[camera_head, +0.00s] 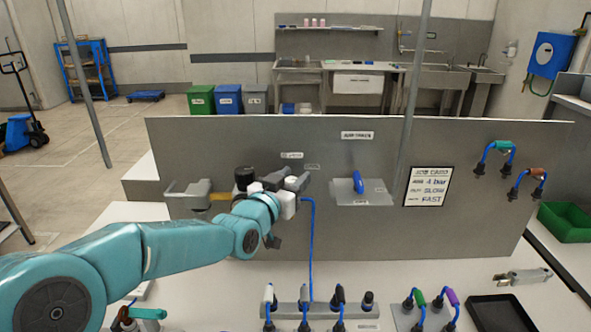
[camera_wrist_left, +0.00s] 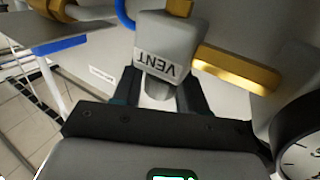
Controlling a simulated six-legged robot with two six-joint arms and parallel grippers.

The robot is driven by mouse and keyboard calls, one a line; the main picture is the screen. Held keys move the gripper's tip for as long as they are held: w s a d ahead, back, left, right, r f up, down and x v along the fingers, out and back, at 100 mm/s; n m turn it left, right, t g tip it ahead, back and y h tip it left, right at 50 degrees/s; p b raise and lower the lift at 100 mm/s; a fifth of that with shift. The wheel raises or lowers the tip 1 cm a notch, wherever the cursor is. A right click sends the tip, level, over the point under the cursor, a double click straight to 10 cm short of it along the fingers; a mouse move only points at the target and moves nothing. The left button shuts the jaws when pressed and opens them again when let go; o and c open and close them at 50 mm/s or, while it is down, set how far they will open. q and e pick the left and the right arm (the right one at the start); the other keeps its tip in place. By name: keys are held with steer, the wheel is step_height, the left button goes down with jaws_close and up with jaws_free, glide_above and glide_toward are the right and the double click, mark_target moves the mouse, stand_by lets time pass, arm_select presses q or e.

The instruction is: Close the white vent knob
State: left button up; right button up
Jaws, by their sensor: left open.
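In the left wrist view, a grey block labelled VENT (camera_wrist_left: 168,50) stands at the ends of my left gripper (camera_wrist_left: 158,92). The pale vent knob (camera_wrist_left: 157,87) sticks out of this block between the two dark fingers. The fingers are open on either side of the knob; I cannot tell whether either touches it. In the head view, my left gripper (camera_head: 284,196) is at the grey panel, among the fittings left of the panel's middle. My own wrist hides most of the knob there. My right gripper is in neither view.
A dark-rimmed gauge (camera_wrist_left: 300,152) and a brass pipe (camera_wrist_left: 236,69) sit close to the left gripper. A blue hose (camera_head: 312,245) hangs down the panel (camera_head: 440,230). A blue handle (camera_head: 358,182) and a job card (camera_head: 427,187) are to the right. Handled tools line the front.

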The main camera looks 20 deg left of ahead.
arm_select(q)
steer(key=shift+w, duration=0.5)
steer(key=shift+s+d+r, duration=0.1)
steer(key=shift+s+r, duration=0.05)
steer(key=shift+r, duration=0.05)
steer(key=shift+f, duration=0.15)
steer(key=shift+w, duration=0.2)
steer(key=c, duration=0.7)
steer(key=shift+o, duration=0.2)
